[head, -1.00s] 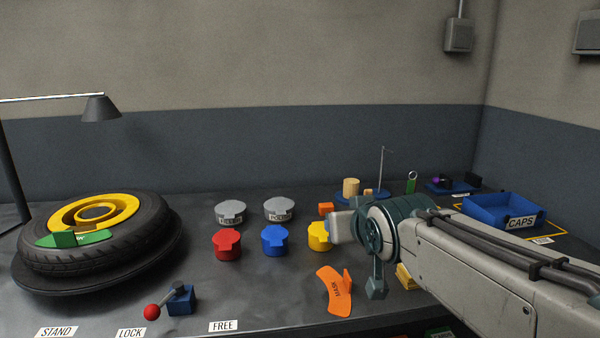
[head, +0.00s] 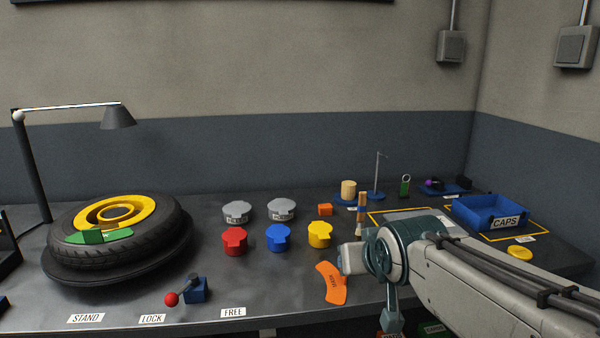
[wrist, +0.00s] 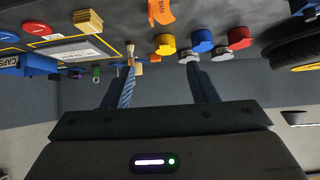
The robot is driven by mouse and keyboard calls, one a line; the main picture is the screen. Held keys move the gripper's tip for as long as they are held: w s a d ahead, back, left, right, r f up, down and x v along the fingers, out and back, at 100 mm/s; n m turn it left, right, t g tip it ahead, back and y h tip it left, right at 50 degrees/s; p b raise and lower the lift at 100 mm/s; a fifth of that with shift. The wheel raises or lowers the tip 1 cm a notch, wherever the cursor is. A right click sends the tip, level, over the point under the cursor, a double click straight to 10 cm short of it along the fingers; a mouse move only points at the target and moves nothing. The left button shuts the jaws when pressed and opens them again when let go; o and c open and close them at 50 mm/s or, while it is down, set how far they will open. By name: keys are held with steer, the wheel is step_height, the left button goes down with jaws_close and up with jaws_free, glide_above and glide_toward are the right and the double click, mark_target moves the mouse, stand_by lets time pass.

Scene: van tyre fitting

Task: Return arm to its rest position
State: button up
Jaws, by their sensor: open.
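My gripper (wrist: 160,80) shows in the wrist view with its two dark fingers spread apart. Red (head: 234,242), blue (head: 278,238) and yellow (head: 319,235) caps stand left of my wrist.
A blue CAPS tray (head: 490,222) is at the back right. A red-knobbed lever (head: 172,299) is at the front left, a lamp (head: 118,117) behind the tyre. Bare bench lies at front centre.

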steer(key=s+d+g+p, duration=0.2)
steer(key=s+g+p, duration=0.1)
steer(key=s+p, duration=0.3)
steer(key=s+d+m+g+h+p, duration=0.1)
steer(key=s+g+p, duration=0.3)
steer(key=s, duration=0.5)
steer(key=shift+d+f+p, duration=0.25)
steer(key=shift+d+p, duration=0.2)
steer(key=shift+p, duration=0.6)
